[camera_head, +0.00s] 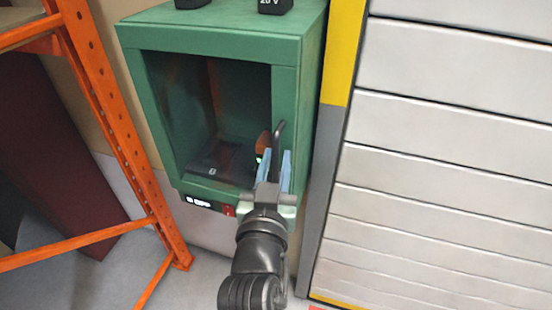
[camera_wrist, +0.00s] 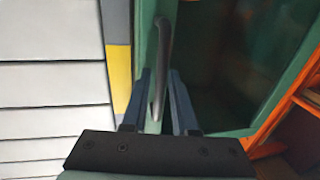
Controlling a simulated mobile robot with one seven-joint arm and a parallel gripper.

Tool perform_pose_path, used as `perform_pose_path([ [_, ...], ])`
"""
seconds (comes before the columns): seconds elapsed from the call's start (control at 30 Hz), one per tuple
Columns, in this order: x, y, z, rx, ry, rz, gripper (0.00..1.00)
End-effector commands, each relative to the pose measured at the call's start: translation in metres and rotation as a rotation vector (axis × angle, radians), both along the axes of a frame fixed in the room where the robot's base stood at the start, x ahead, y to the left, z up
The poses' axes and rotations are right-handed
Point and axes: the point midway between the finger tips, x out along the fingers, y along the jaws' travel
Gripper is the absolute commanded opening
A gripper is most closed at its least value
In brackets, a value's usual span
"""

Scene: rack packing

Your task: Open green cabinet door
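The green cabinet (camera_head: 305,90) stands in the middle of the head view. Its front door (camera_head: 285,92) has a green frame around a dark see-through panel and looks shut. A dark bar handle (camera_head: 280,130) is on the door's right side; the handle (camera_wrist: 163,42) also shows in the wrist view. My gripper (camera_head: 275,156) is at the handle. In the wrist view my gripper (camera_wrist: 159,76) has its two blue fingers apart, one on each side of the handle, with gaps visible. Part of the handle's lower end is hidden in the head view.
An orange rack (camera_head: 110,115) stands left of the cabinet. A grey slatted shutter (camera_head: 440,130) with a yellow and grey frame (camera_head: 340,70) is close on the right. Black items (camera_head: 275,5) sit on top of the cabinet. A dark item (camera_head: 218,160) shows behind the panel.

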Motion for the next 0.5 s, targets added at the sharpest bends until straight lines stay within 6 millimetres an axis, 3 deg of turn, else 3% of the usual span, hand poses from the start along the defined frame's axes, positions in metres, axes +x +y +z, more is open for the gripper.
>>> perform_pose_path([
  [0.23,0.0005,-0.0001,-0.0004,0.0,0.0,0.0,0.27],
  [0.4,0.0003,0.0,-0.0003,0.0,0.0,0.0,0.0],
  [0.5,0.0002,0.0,-0.0003,0.0,0.0,0.0,0.0],
])
